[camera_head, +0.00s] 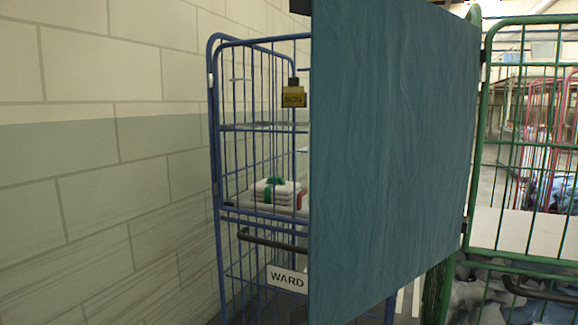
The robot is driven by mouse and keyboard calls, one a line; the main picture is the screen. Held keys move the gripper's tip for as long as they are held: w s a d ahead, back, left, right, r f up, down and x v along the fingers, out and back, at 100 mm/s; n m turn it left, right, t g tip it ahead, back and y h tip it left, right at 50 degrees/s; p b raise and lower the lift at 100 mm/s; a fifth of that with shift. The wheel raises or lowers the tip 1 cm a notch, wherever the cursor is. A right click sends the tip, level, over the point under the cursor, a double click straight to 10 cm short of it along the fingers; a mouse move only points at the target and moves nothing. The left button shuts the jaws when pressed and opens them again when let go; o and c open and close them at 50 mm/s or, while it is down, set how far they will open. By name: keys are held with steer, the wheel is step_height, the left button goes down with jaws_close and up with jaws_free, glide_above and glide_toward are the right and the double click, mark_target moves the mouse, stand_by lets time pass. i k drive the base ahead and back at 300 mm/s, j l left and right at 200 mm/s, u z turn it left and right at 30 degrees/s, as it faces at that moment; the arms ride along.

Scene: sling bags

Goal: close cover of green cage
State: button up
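The green cage (484,160) stands at the right, a tall frame of green tubes and wire mesh, cut off by the picture's right edge. A large flat teal panel (390,160), which looks like its cover, fills the middle of the view. The panel's right edge meets the cage's left post at dark fittings that look like hinges. The panel stands swung out from the cage, its left edge toward me. It hides part of what lies behind it. My gripper is not in view.
A blue cage (217,140) stands behind the panel at the left, with a yellow tag (293,97), a WARD sign (287,279) and folded white cloths (276,190) on its shelf. A block wall (100,160) runs along the left. Red cages (548,130) stand farther back right.

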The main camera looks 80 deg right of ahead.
mark_target(394, 84)
steer(key=i+j+z, duration=0.15)
steer(key=i+z, duration=0.25)
steer(key=i+j+z, duration=0.4)
steer(key=i, duration=0.15)
steer(key=i+z, duration=0.1)
steer(key=z, duration=0.3)
steer(key=i+z, duration=0.15)
steer(key=z, duration=0.2)
steer(key=i+z, duration=0.1)
steer(key=z, duration=0.3)
steer(key=i+z, duration=0.1)
steer(key=z, duration=0.3)
steer(key=i+j+z, duration=0.1)
steer(key=z, duration=0.4)
steer(key=i+j+z, duration=0.15)
steer(key=z, duration=0.3)
steer(key=j+z, duration=0.15)
steer(key=z, duration=0.35)
steer(key=i+j+z, duration=0.15)
steer(key=z, duration=0.25)
steer(key=i+j+z, duration=0.1)
steer(key=j+z, duration=0.25)
steer(key=i+j+z, duration=0.1)
steer(key=j+z, duration=0.4)
steer(key=k+j+u, duration=0.1)
steer(key=k, duration=0.25)
steer(key=k+j+u, duration=0.1)
steer(key=k+j, duration=0.15)
steer(key=k, duration=0.1)
